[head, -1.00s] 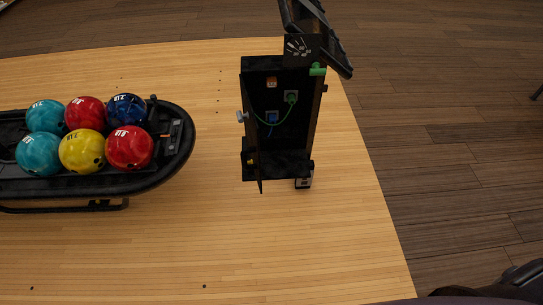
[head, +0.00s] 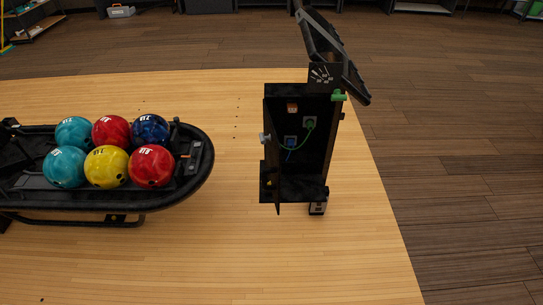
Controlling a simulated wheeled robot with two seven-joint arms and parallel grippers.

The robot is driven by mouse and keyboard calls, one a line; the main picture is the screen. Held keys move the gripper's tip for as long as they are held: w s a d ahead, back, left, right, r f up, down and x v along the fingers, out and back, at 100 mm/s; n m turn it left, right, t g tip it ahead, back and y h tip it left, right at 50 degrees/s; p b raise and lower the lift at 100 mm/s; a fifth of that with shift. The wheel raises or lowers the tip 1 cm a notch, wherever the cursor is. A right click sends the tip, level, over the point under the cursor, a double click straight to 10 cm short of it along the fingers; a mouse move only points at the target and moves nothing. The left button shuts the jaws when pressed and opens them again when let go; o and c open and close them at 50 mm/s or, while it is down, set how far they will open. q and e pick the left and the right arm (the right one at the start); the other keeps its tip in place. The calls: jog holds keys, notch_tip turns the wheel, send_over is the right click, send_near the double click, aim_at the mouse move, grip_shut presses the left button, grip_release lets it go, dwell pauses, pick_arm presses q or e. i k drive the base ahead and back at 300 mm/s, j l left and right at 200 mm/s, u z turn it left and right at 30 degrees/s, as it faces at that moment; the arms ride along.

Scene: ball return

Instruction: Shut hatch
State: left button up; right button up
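A tall black cabinet (head: 300,190) stands upright on the light wooden floor, right of centre, with a tilted dark screen (head: 332,45) on top. Its front is open and shows the inside, with a green cable (head: 309,135), a blue socket (head: 290,141) and an orange-white part. The hatch (head: 276,160) looks like the thin dark panel seen nearly edge-on at the cabinet's left side, swung open, with a grey knob (head: 264,138) on it. Neither of my grippers shows in the head view.
A black ball return (head: 205,165) with several teal, red, blue and yellow balls (head: 108,166) stands to the left, apart from the cabinet. The wooden floor in front is clear. Shelves (head: 422,7) stand far back.

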aim_at(273, 148)
jog(key=i+j+z, duration=0.45)
jog(key=i+j, duration=0.45)
